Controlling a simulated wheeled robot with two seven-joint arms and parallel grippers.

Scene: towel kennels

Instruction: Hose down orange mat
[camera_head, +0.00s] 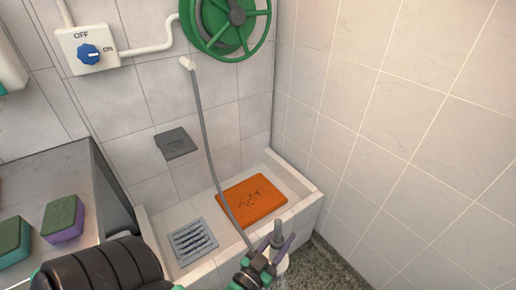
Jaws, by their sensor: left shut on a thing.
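The orange mat (251,201) lies flat in the right part of a low white basin (306,205), with some dark marks on its top. A grey hose (206,140) runs from a white fitting on the wall, across the basin and the mat's left edge, to my left gripper (270,257). That gripper is shut on the hose's nozzle end (277,236), in front of the basin's front wall and nearer to me than the mat. What leaves the nozzle is too small to tell clearly. My right gripper does not show.
A floor drain grate (192,241) is in the basin's left part. A wall switch (88,54) has a blue knob between OFF and ON labels. A green hose reel (225,22) hangs above. Sponges (63,219) lie on the grey counter (62,168) at left.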

